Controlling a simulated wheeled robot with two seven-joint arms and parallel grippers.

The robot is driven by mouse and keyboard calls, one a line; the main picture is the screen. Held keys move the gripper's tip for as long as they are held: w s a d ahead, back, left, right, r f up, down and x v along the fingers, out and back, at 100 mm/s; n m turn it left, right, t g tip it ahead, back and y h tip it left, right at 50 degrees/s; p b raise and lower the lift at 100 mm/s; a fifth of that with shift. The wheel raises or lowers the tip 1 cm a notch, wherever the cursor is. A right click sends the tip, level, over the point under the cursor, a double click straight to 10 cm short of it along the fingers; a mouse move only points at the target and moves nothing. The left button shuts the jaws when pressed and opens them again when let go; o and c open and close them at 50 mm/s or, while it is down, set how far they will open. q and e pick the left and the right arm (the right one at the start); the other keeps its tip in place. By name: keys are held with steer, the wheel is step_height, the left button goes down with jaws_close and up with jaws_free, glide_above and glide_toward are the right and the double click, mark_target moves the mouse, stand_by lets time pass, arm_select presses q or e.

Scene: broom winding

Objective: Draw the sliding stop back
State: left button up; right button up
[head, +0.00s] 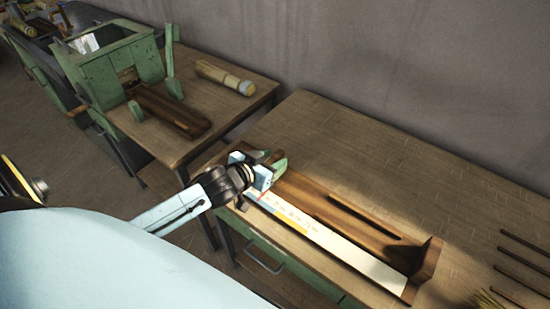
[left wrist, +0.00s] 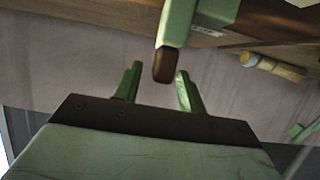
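The wooden measuring trough (head: 335,215) lies along the near workbench, with a pale printed scale strip (head: 330,238) on its near side. The sliding stop is at the trough's far-left end, largely hidden behind my gripper in the head view. In the left wrist view, its green part with a brown-tipped handle (left wrist: 165,62) shows between the fingertips. My left gripper (head: 270,162) is at this end of the trough. In the left wrist view its two green fingers (left wrist: 160,70) stand apart, one each side of the handle, with gaps visible. My right gripper is not in view.
A fixed wooden end block (head: 428,262) stands at the trough's right end. Thin dark rods (head: 525,270) and straw bristles (head: 490,299) lie farther right. Another bench at left carries a green machine (head: 115,65) and a straw bundle (head: 225,77). The wall (head: 400,60) runs behind.

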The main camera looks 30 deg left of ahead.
arm_select(q)
steer(key=shift+x, duration=1.05)
jaws_close()
